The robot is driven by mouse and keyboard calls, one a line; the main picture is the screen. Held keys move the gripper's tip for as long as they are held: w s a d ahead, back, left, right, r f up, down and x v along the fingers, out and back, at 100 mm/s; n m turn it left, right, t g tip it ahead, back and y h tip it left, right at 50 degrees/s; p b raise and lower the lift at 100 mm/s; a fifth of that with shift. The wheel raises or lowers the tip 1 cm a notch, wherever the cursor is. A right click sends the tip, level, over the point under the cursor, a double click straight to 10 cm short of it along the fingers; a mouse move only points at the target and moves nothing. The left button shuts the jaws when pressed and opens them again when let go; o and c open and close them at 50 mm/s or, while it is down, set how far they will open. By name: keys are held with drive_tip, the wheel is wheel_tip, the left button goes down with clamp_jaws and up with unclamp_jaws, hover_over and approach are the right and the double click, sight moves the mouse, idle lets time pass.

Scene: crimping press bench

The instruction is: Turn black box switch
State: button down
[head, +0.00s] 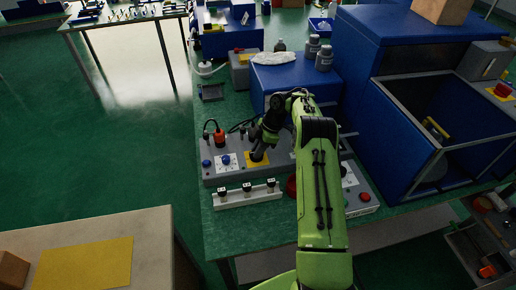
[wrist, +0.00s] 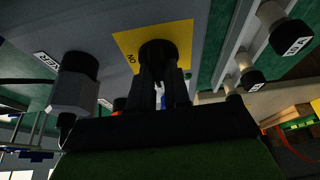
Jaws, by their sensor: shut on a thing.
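A grey control box (head: 215,178) stands on the green bench in the head view. Its yellow plate (head: 262,159) also shows in the wrist view (wrist: 128,42), with the letters "ON" on it. A dark round switch knob (wrist: 158,46) sits on this plate. My gripper (wrist: 160,75) has its two black fingers at the knob and is shut on it. In the head view my gripper (head: 259,149) hides the switch and part of the plate. The switch's exact angle cannot be told.
A blue knob (head: 226,160) and a red-orange plug (head: 219,139) are left of the yellow plate. A white strip with black-topped posts (head: 247,196) lies in front. A grey panel with a red button (head: 365,197) is at right. A blue machine (head: 295,75) stands behind.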

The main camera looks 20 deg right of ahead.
idle(0.3)
drive_tip(key=c, duration=1.1)
unclamp_jaws()
drive_tip(key=p+v, duration=0.4)
drive_tip(key=v, duration=1.1)
drive_tip(key=shift+s+r+p, duration=0.1)
drive_tip(key=shift+r+p, duration=0.25)
drive_tip(key=shift+r, duration=0.05)
